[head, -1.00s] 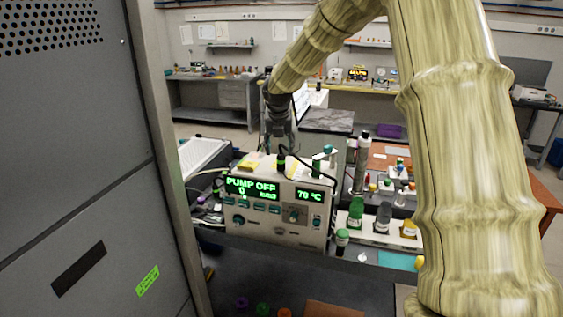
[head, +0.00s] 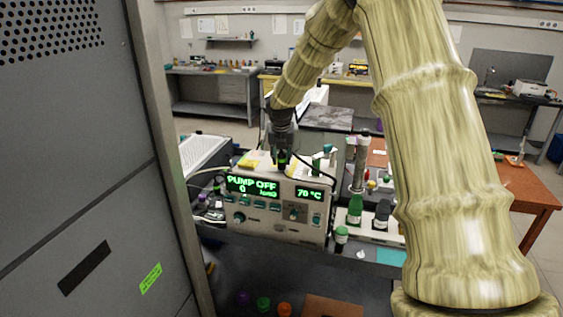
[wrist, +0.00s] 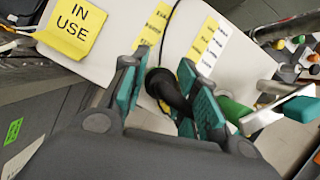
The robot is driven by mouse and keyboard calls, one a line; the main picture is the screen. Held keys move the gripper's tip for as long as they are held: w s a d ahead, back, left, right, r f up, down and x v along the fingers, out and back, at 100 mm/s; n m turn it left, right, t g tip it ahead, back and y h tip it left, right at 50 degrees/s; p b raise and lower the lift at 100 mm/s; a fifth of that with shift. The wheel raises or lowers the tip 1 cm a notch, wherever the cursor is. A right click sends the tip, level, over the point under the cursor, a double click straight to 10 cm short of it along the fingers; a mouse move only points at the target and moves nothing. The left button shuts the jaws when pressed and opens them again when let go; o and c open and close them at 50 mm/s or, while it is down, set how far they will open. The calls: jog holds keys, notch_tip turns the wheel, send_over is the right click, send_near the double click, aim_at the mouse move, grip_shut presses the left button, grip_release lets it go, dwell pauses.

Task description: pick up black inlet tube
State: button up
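The black inlet tube (wrist: 172,92) stands up from the top of the white pump unit (head: 272,215). In the wrist view its dark, thick end lies between the two green-padded fingers of my gripper (wrist: 168,98), with a finger on each side. The fingers look open around it, and I cannot tell whether either pad touches it. In the head view my gripper (head: 281,150) points down at the unit's top and mostly hides the tube. A thin black cable (wrist: 168,32) runs off from the tube.
The unit's display (head: 250,186) reads PUMP OFF and 70 °C. Yellow labels, one reading IN USE (wrist: 75,25), lie on its top. Green-capped fittings (head: 322,160) and a tall cylinder (head: 360,160) stand to the right. A grey cabinet (head: 75,150) closes off the left.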

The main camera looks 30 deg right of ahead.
aim_at(282, 152)
jog(key=shift+c, duration=0.5)
jog(key=shift+r, duration=0.15)
jog(key=shift+w+r+b, duration=0.1)
jog(key=shift+r+b, duration=0.4)
jog(key=shift+r, duration=0.05)
notch_tip(282, 152, up, 2)
jog(key=shift+b, duration=0.55)
jog(key=s+a+b, duration=0.1)
jog(key=s+a, duration=0.1)
jog(key=s, duration=0.3)
jog(key=s+a+r+b, duration=0.1)
jog(key=s+a+b, duration=0.1)
jog(key=s, duration=0.2)
jog(key=s+a+b, duration=0.2)
jog(key=s+a, duration=0.1)
jog(key=s, duration=0.2)
jog(key=shift+s+r, duration=0.35)
jog(key=shift+r+p, duration=2.3)
jog(key=shift+p, duration=0.4)
jog(key=shift+r, duration=0.1)
